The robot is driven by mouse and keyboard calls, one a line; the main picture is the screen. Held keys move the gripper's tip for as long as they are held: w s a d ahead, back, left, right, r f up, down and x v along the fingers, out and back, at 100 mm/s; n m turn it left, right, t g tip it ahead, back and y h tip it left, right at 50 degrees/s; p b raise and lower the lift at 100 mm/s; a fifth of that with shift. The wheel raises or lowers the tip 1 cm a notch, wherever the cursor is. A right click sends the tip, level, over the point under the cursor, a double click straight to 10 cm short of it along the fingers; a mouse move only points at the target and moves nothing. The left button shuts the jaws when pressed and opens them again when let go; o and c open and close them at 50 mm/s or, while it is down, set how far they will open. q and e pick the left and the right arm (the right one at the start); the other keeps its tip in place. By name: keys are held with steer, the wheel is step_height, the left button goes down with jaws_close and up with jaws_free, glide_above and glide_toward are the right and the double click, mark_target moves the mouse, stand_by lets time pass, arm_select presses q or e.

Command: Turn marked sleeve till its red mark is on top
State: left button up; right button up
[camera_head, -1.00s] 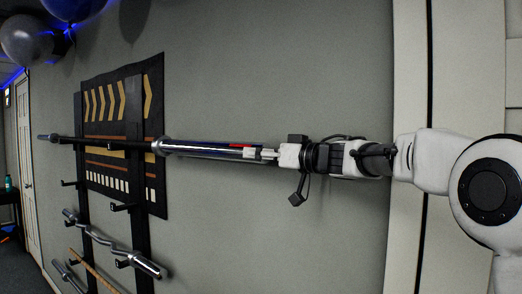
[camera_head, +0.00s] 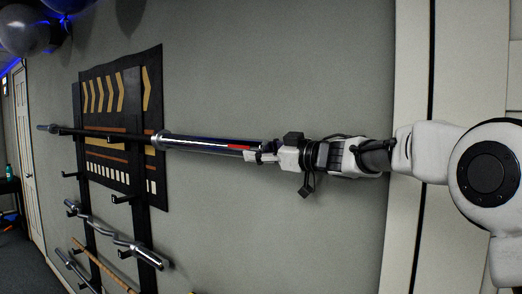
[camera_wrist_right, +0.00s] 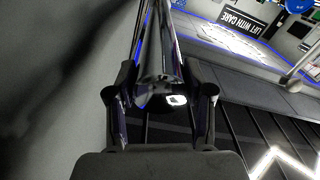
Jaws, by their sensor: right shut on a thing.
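The chrome sleeve (camera_head: 205,144) is the near end of a long barbell lying across wall hooks. Its red mark (camera_head: 238,147) shows as a short stripe on the side facing the head camera, a little below the sleeve's upper edge. My right gripper (camera_head: 262,156) is shut on the sleeve's end, just right of the mark. In the right wrist view the sleeve (camera_wrist_right: 158,50) runs away between the two fingers (camera_wrist_right: 160,110); the mark does not show there. My left gripper is not in view.
The dark wall rack (camera_head: 140,215) holds a curved bar (camera_head: 110,235) and other bars below. A patterned panel (camera_head: 105,95) hangs behind it. Balloons (camera_head: 22,32) are at the upper left. The grey wall below my right arm is clear.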

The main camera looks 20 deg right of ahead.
steer(key=o, duration=1.1)
steer(key=shift+o, duration=0.2)
steer(key=shift+w+a, duration=0.15)
steer(key=shift+w, duration=0.05)
steer(key=v, duration=1.2)
steer(key=shift+f, duration=0.1)
